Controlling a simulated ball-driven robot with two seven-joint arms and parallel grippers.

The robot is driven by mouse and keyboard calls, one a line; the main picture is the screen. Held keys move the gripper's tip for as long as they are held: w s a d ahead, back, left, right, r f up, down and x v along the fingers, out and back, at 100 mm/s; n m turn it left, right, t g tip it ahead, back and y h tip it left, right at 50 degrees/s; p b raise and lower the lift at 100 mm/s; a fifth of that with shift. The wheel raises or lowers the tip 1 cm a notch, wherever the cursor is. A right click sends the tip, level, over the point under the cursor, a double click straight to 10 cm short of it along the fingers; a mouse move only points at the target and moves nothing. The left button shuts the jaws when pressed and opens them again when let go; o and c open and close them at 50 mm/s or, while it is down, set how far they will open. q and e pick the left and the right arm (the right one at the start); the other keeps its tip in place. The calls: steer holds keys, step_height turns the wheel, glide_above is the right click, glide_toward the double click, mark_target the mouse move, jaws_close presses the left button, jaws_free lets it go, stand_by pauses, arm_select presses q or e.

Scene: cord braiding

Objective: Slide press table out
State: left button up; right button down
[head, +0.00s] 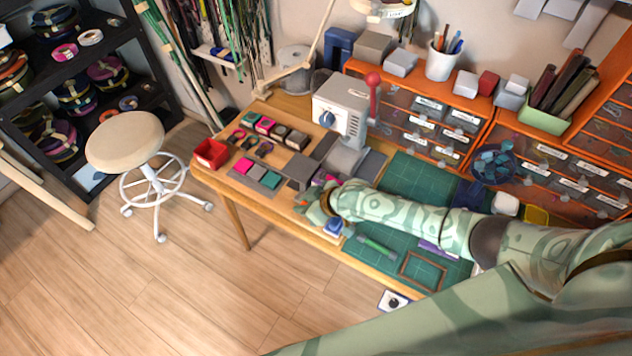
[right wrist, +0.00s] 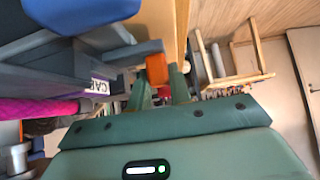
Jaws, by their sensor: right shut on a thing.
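The press (head: 342,108), a grey machine with a blue knob and a red lever, stands on the wooden worktable. Its grey base (head: 345,158) shows in front. I cannot clearly pick out its sliding table; my right arm covers part of the area in front. My right gripper (head: 312,207) is low near the table's front edge. In the right wrist view its green fingers (right wrist: 163,88) are shut on a small orange block (right wrist: 156,69). Grey parts with a white label (right wrist: 99,86) lie beside the fingers there. My left gripper is not in view.
A red bin (head: 210,153) and colored blocks (head: 255,176) are left of the press. Green cutting mats (head: 415,176) lie to the right. Orange drawer units (head: 425,122) line the back. A stool (head: 125,140) stands left; the floor in front is clear.

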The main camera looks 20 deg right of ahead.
steer(key=shift+s+a+r, duration=0.1)
steer(key=shift+s+a, duration=0.2)
steer(key=shift+a, duration=0.05)
steer(key=shift+s+a+f, duration=0.1)
steer(key=shift+f, duration=0.1)
steer(key=c, duration=1.3)
jaws_free()
steer(key=shift+r, duration=0.15)
steer(key=shift+s+d+r+p, duration=0.2)
steer(key=shift+d+r+p, duration=0.1)
steer(key=shift+p, duration=0.1)
steer(key=p+v, duration=0.5)
steer(key=v, duration=1)
steer(key=shift+s+a+r+p, duration=0.1)
steer(key=shift+s+r+p, duration=0.1)
steer(key=shift+p, duration=0.15)
